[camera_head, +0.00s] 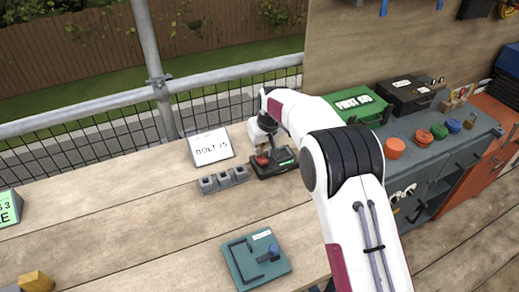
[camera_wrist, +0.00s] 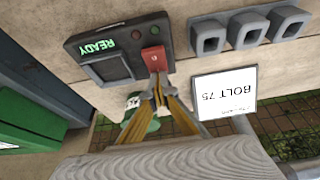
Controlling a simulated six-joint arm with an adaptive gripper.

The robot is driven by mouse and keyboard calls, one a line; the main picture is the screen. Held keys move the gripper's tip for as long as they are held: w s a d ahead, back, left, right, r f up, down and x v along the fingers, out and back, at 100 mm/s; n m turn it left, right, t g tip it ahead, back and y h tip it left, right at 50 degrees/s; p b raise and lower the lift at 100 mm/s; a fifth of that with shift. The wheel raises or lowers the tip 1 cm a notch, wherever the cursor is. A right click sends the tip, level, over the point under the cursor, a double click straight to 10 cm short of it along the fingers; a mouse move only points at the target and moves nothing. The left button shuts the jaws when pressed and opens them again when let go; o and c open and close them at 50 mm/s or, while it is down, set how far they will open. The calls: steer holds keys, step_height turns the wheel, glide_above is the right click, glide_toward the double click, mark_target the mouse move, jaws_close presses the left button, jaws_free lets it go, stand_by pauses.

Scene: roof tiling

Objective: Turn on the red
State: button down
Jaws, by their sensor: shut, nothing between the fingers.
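A dark control box (camera_head: 284,168) with a green-lit display stands on the wooden deck. In the wrist view the box (camera_wrist: 82,48) shows a lit READY text, a grey panel, small round lamps and a red switch (camera_wrist: 154,57). The red switch also shows in the head view (camera_head: 262,160). My gripper (camera_wrist: 158,82) is shut and empty, its tips at the near end of the red switch. I cannot tell whether they touch it. In the head view my wrist is over the back of the box and the fingertips are hard to make out.
Several grey square sockets (camera_head: 223,180) stand left of the box, with a BOLT sign (camera_head: 211,147) behind them. A teal tray (camera_head: 240,268) lies in front. A green first aid case (camera_head: 357,105) is at the right. A scaffold rail (camera_head: 75,112) runs behind. The left deck is mostly clear.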

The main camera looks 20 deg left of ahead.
steer(key=shift+s+d+f, duration=0.2)
steer(key=shift+s+f, duration=0.1)
steer(key=shift+f, duration=0.15)
steer(key=shift+s+d, duration=0.45)
steer(key=shift+d, duration=0.15)
steer(key=a+v, duration=0.1)
steer(key=v, duration=1.1)
steer(key=shift+w+d+r, duration=0.15)
steer(key=shift+w+r, duration=0.1)
steer(key=shift+r, duration=0.3)
step_height(320, 180, up, 3)
steer(key=shift+f, duration=0.1)
